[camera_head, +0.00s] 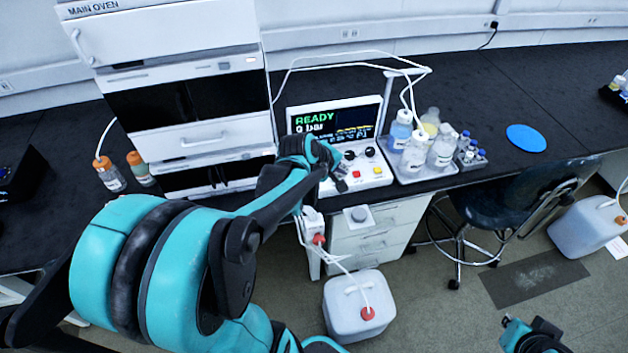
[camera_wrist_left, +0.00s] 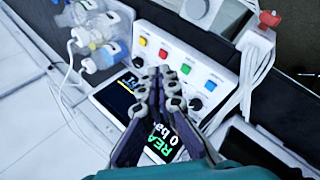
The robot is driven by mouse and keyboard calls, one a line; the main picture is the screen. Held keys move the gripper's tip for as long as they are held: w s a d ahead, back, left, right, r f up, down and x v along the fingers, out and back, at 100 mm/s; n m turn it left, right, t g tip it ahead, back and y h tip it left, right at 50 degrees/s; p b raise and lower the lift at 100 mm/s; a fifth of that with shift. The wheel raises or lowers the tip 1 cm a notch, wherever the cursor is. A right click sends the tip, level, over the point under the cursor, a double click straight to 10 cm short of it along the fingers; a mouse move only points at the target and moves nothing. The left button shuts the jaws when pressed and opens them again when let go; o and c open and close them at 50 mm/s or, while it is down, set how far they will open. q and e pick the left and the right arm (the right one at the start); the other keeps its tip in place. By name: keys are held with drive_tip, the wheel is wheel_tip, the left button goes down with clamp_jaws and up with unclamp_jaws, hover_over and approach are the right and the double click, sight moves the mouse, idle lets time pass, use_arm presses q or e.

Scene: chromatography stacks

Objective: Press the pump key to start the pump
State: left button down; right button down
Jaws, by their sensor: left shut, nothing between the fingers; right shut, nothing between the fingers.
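The pump unit (camera_head: 357,189) is a white box with a lit screen (camera_head: 330,121) reading READY and 0 bar. Its sloped panel carries dark knobs and coloured keys. My right gripper's fingers are out of view.
A tray of bottles (camera_head: 402,176) stands right of the unit. The main oven stack (camera_head: 196,130) is on the left. A white jug (camera_head: 358,300) is on the floor below, near drawers (camera_head: 372,243). The bench around the blue disc (camera_head: 526,138) is clear.

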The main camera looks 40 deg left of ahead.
use_arm(q)
drive_tip(key=w+a+f+n, duration=0.2)
drive_tip(key=a+f+n, duration=0.1)
drive_tip(key=a+n, duration=0.2)
drive_tip(key=w+a+f+n+t, duration=0.1)
drive_tip(key=a+f+n, duration=0.2)
drive_tip(key=a+n, duration=0.2)
drive_tip(key=a, duration=0.3)
drive_tip(key=shift+w+a+f+p, duration=0.3)
drive_tip(key=shift+w, duration=0.1)
drive_tip(key=shift+f, duration=0.15)
wheel_tip(320, 180, down, 8)
drive_tip(key=b, duration=0.6)
drive_tip(key=shift+f+b, duration=0.3)
drive_tip(key=shift+b, duration=0.1)
drive_tip(key=shift+f+b, duration=0.4)
drive_tip(key=shift+b, duration=0.05)
